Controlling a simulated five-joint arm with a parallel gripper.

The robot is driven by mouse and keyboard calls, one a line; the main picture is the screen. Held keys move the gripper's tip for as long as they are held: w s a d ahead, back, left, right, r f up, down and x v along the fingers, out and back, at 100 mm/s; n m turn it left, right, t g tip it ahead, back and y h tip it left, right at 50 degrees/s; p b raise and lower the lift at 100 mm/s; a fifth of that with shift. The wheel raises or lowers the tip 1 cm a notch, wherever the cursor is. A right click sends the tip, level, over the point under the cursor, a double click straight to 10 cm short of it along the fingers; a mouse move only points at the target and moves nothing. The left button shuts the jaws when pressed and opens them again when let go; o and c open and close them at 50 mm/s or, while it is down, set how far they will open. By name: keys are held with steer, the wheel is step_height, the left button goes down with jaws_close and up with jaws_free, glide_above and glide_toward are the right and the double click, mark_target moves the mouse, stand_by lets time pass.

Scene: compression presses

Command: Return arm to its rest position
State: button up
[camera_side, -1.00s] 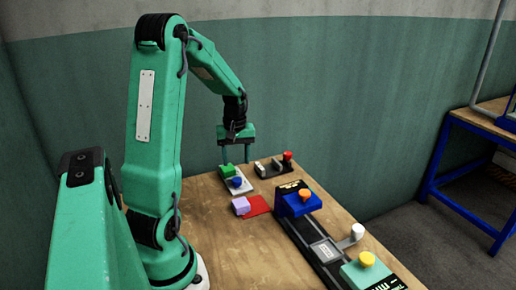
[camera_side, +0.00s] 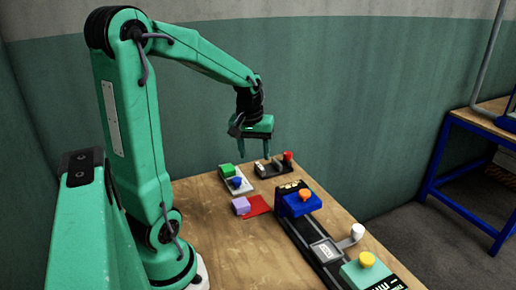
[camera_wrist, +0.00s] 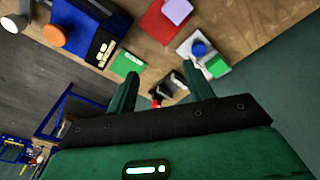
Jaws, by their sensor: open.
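My gripper (camera_side: 255,155) is open and empty, raised above the back of the wooden table and pointing down. Its two teal fingers also show apart in the wrist view (camera_wrist: 160,82), with nothing between them held. My arm is bent at the elbow, upper link leaning back and forearm reaching right. Below the gripper are a black fixture with a red knob (camera_side: 287,156) and a white plate (camera_side: 238,186) bearing a green block (camera_side: 227,170) and a blue knob (camera_side: 237,181).
A purple block (camera_side: 241,206) sits at a red mat (camera_side: 257,205). A blue press (camera_side: 298,205) with an orange knob stands on a dark rail with a white-knobbed lever (camera_side: 357,232) and a green unit with a yellow knob (camera_side: 366,259). A blue-framed bench (camera_side: 470,130) stands right.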

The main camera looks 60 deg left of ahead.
steer(key=s+d+r+m+t, duration=0.1)
steer(key=s+d+r+m, duration=0.1)
steer(key=d, duration=0.4)
steer(key=s+d+r+m+t, duration=0.1)
steer(key=s+d+r+m, duration=0.1)
steer(key=d+m, duration=0.3)
steer(key=s+d+r+m+t, duration=0.2)
steer(key=s+d+r+m, duration=0.1)
steer(key=d, duration=0.4)
steer(key=shift+d+m+h, duration=0.15)
steer(key=shift+m+h, duration=0.15)
steer(key=shift+h, duration=0.1)
